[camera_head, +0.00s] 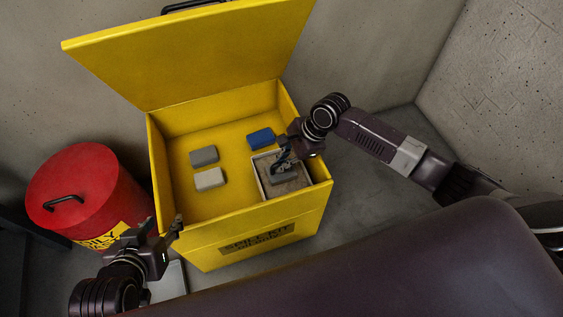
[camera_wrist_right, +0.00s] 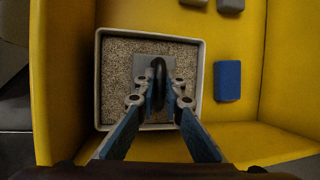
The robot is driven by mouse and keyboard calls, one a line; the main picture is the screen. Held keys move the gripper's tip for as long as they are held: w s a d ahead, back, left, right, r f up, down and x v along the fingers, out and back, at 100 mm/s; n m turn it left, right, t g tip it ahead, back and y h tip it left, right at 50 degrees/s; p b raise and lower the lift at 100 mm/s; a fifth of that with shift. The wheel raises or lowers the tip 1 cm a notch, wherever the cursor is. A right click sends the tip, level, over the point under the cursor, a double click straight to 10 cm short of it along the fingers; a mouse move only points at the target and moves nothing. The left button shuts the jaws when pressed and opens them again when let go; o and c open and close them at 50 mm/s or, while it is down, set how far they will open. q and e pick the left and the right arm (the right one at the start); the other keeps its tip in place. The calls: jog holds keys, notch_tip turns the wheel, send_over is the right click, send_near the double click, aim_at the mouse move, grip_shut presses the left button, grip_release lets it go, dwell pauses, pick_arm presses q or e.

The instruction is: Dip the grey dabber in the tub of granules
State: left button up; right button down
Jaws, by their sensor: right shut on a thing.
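The grey dabber (camera_wrist_right: 140,65) has a flat block and a dark loop handle (camera_wrist_right: 158,75). My right gripper (camera_wrist_right: 159,100) is shut on that handle, seen from above in the right wrist view. The dabber is inside the square, pale-rimmed tub of granules (camera_wrist_right: 98,70), over speckled brown granules (camera_wrist_right: 118,70); whether it presses into them is hard to tell. In the head view the right gripper (camera_head: 284,164) reaches down into the tub (camera_head: 262,190) from the right. My left gripper (camera_head: 164,230) is empty and looks open, low at the left outside the yellow box.
The tub stands in the right front corner of the yellow box (camera_head: 250,222), whose lid (camera_head: 190,50) is open. A blue block (camera_head: 261,138), a grey block (camera_head: 203,156) and a paler block (camera_head: 210,180) lie in the box. A red drum (camera_head: 90,185) stands at left.

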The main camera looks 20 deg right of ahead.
pick_arm(q)
jog(key=shift+s+a+f+g, duration=0.3)
jog(key=shift+s+f, duration=0.1)
jog(key=shift+s, duration=0.25)
jog(key=shift+s+a+f+g, duration=0.15)
jog(key=shift+s+f+g, duration=0.2)
jog(key=shift+s, duration=0.25)
pick_arm(e)
jog(key=shift+s+f, duration=0.15)
jog(key=shift+f, duration=0.05)
dwell(3.4)
pick_arm(q)
jog(key=shift+p, duration=0.3)
pick_arm(e)
jog(key=shift+r, duration=0.1)
